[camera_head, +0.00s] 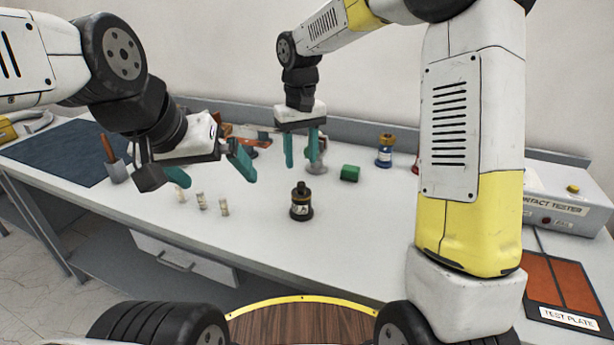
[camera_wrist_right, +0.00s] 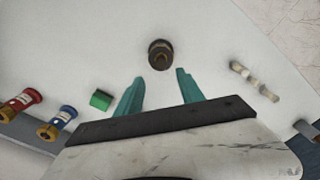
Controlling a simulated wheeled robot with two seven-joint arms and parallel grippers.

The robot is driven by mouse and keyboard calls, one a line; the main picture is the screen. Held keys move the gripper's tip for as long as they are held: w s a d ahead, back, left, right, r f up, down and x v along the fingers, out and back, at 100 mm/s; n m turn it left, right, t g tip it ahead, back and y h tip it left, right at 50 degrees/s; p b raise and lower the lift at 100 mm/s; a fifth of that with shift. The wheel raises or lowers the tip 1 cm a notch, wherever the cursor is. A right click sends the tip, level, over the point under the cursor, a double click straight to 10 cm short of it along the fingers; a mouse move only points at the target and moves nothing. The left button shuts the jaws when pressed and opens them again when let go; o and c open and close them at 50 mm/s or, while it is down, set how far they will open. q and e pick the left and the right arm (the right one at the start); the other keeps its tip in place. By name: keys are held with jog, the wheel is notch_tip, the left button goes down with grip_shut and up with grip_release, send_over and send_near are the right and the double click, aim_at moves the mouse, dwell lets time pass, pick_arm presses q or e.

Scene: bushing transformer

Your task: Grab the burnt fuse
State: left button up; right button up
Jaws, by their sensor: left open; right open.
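A dark, bottle-shaped piece (camera_head: 301,203) with a pale label stands upright in the middle of the table. It shows from above in the right wrist view (camera_wrist_right: 160,54), just beyond my fingertips. I cannot tell which thing is the burnt fuse. My right gripper (camera_head: 302,166) is open and empty, pointing down behind the dark piece; its fingers also show in the right wrist view (camera_wrist_right: 160,78). My left gripper (camera_head: 218,182) is open and empty above the cylinders.
A green block (camera_head: 350,173) and a blue bottle-shaped piece (camera_head: 384,150) stand to the right. A red one shows in the right wrist view (camera_wrist_right: 20,102). A contact tester (camera_head: 565,205) and a test plate (camera_head: 562,283) are at the right.

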aim_at(301, 183)
jog(key=f, duration=0.4)
jog(key=s+f, duration=0.1)
jog(key=f, duration=0.2)
jog(key=shift+f, duration=0.1)
jog(key=shift+c, duration=0.5)
grip_shut()
